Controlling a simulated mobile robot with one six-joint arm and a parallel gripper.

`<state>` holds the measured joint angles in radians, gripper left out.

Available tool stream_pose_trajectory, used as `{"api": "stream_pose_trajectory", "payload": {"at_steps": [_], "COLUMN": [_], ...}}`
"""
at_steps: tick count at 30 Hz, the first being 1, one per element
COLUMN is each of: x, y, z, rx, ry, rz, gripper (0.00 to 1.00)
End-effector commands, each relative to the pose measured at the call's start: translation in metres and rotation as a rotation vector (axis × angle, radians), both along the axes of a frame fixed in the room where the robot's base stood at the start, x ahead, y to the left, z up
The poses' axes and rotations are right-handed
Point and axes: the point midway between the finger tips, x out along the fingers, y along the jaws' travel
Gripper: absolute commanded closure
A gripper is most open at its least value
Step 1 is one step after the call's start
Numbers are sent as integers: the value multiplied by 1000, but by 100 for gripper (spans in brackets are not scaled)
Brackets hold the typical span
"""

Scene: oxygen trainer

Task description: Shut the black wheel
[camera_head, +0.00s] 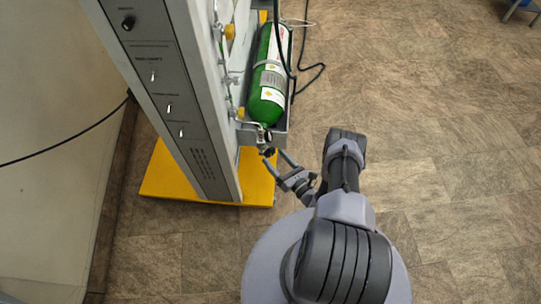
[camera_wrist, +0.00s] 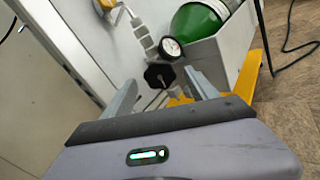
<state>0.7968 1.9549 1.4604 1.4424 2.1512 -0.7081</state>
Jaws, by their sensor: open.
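The black wheel (camera_wrist: 159,75) is a small dark knob with a lobed edge, below a round white gauge (camera_wrist: 170,47) in the wrist view. In the head view the black wheel (camera_head: 269,152) shows small at the lower end of the green cylinder (camera_head: 270,75). My gripper (camera_head: 275,159) is open at the wheel. In the wrist view one finger of my gripper (camera_wrist: 160,83) is on each side of the wheel, with a gap visible on both sides. I cannot tell whether the fingertips reach its depth.
The tall grey panel (camera_head: 165,85) with switches stands left of the cylinder on a yellow base (camera_head: 160,178). A grey holder (camera_head: 278,133) surrounds the cylinder's lower end. A black cable (camera_head: 312,78) lies on the floor. The floor at right is mostly clear.

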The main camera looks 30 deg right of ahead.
Motion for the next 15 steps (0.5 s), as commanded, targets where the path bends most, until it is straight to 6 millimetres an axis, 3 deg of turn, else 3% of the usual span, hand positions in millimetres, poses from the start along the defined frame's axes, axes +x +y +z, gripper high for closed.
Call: {"api": "stream_pose_trajectory", "payload": {"at_steps": [6,15], "x": [31,36], "y": [5,5], "z": [-2,1], "rx": [0,0], "ry": [0,1], "rz": [3,1], "gripper": [33,33]}}
